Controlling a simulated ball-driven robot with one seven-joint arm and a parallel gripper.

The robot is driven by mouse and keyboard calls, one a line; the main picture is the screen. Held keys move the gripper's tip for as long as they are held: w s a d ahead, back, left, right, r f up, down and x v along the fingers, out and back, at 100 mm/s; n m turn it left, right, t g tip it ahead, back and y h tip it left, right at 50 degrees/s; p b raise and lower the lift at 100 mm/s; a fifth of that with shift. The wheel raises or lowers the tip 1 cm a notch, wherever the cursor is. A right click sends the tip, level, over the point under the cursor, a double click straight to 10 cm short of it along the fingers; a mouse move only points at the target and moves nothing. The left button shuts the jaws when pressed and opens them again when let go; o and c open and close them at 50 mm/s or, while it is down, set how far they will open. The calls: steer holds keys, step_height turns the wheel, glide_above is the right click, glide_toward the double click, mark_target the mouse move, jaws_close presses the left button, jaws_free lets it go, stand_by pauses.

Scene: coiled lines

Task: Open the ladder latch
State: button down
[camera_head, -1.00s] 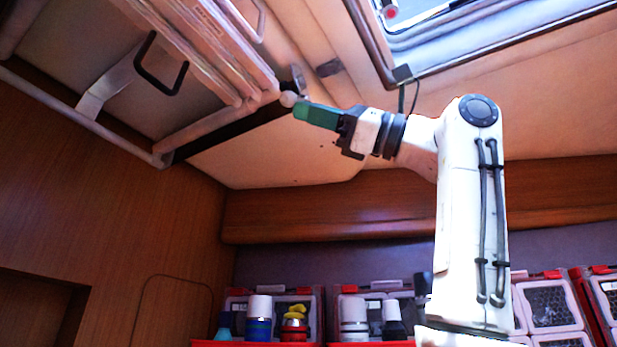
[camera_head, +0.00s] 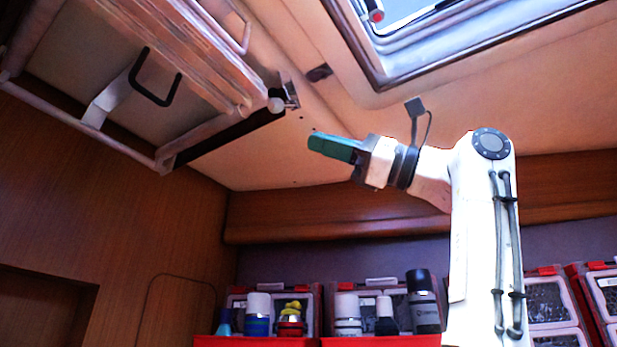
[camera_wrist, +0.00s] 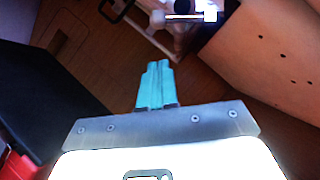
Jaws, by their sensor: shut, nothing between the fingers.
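The ladder (camera_head: 205,60) is folded against the ceiling at the upper left of the head view. Its latch is a metal bracket (camera_head: 290,88) with a pale round knob (camera_head: 276,104) at the ladder's right end. The latch also shows at the top of the wrist view (camera_wrist: 192,14), partly bright and hard to read. My gripper (camera_head: 314,142) has green fingers pressed together and empty. It is right of and below the knob, apart from it. The fingers also show in the wrist view (camera_wrist: 155,70), pointing toward the latch area. I cannot tell the latch's state.
A black handle (camera_head: 157,80) hangs from the ladder side. A framed roof hatch (camera_head: 440,40) is at the upper right. Red bins (camera_head: 270,341) with bottles stand below. The space between my gripper and the ceiling panel looks clear.

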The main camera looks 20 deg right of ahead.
steer(key=b+v, duration=0.1)
steer(key=v, duration=0.6)
steer(key=shift+b, duration=0.4)
steer(key=shift+s, duration=0.15)
